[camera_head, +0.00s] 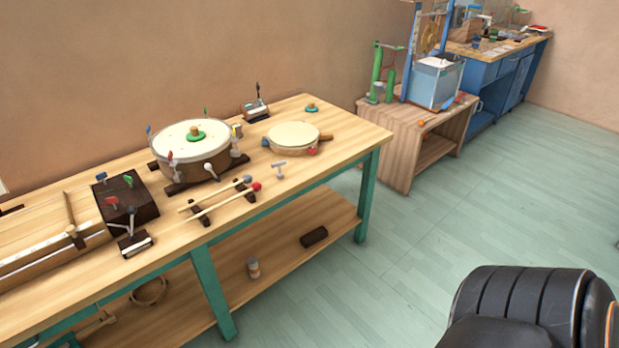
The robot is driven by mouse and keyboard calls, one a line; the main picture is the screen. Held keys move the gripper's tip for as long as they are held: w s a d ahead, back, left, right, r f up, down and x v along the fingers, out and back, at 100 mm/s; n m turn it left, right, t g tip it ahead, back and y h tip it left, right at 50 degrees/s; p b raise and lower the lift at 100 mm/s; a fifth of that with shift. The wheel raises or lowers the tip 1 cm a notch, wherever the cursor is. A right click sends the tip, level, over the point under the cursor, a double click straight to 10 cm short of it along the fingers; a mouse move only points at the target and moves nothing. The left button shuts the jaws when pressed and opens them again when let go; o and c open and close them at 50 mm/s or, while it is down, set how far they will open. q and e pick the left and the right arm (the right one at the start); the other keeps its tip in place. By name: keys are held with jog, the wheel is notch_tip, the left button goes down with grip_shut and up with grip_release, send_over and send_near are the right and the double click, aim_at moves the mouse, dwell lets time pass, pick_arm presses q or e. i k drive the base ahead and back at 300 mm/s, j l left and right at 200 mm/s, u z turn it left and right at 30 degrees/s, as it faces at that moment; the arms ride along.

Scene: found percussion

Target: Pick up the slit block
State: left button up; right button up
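Two dark brown blocks are in the head view, and I cannot tell for sure which is the slit block. A small dark block (314,237) lies on the lower shelf of the workbench, near its right end. A larger dark box (143,205) stands on the bench top at the left, with red and green fittings on it; a small metal device stands close in front. No slits can be made out on either at this size. Neither of my grippers is in view.
On the bench top (345,137) are a large drum (177,140), a flat drum (292,137) and mallets (232,188) on rests. A can (253,268) and a ring (149,291) are on the lower shelf (285,245). Clear floor (420,235) lies right of the bench.

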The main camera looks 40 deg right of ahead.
aim_at(308, 239)
jog(key=k+l+u, duration=0.2)
jog(key=l, duration=1.7)
jog(key=l+u, duration=0.1)
jog(key=l, duration=0.85)
jog(key=k, duration=0.05)
